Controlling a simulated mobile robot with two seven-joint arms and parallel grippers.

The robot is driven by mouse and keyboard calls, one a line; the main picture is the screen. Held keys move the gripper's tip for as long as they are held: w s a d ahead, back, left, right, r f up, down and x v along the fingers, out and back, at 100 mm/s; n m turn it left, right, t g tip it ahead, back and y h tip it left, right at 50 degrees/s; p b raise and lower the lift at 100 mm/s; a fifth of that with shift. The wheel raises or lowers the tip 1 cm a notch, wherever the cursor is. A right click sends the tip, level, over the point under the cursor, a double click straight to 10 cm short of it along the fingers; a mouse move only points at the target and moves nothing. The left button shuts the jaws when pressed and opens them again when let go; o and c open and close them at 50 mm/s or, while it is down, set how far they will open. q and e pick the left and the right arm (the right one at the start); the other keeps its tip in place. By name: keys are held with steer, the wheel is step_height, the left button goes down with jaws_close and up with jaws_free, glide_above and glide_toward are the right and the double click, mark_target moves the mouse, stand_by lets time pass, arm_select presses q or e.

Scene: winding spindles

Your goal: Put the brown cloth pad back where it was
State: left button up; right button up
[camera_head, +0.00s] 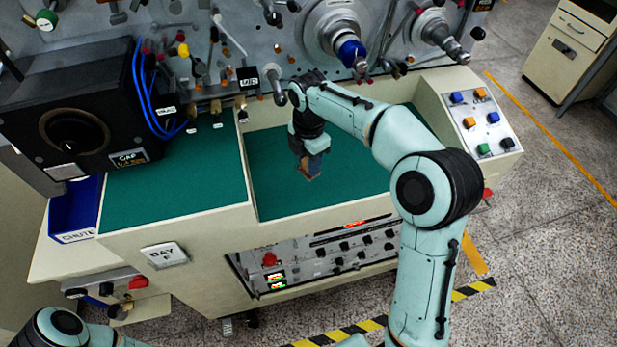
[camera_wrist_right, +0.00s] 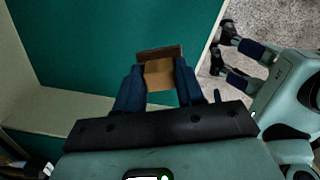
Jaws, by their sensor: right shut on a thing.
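The brown cloth pad (camera_head: 308,172) is at the tips of my right gripper (camera_head: 312,160), over the green floor of the right-hand bay. In the right wrist view the pad (camera_wrist_right: 160,74) sits between the two dark blue fingers of the right gripper (camera_wrist_right: 159,84), which is shut on it. Its far edge is a darker brown strip. I cannot tell whether the pad touches the green surface. My left gripper (camera_wrist_right: 241,62) shows at the right of the wrist view, over the speckled floor, its fingers apart and empty. It is outside the head view.
The recessed bay (camera_head: 265,205) has cream walls and a clear green floor. A raised green shelf (camera_head: 175,190) lies left of it. A blue chute bin (camera_head: 75,212) and black box (camera_head: 70,120) stand further left. Spindles (camera_head: 350,52) project above; a button panel (camera_head: 475,120) is at right.

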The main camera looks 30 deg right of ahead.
step_height(320, 180, down, 6)
steer(key=shift+f+b, duration=0.25)
steer(key=shift+b, duration=0.2)
arm_select(q)
steer(key=shift+s+f, duration=0.4)
steer(key=shift+f, duration=0.2)
arm_select(e)
steer(key=o, duration=1)
steer(key=shift+w, duration=0.1)
steer(key=shift+c, duration=0.2)
steer(key=shift+r, duration=0.15)
step_height(320, 180, up, 12)
steer(key=shift+f+p, duration=0.1)
steer(key=shift+p, duration=0.9)
arm_select(q)
steer(key=w+r, duration=0.2)
steer(key=shift+w+r, duration=0.15)
steer(key=shift+r, duration=0.2)
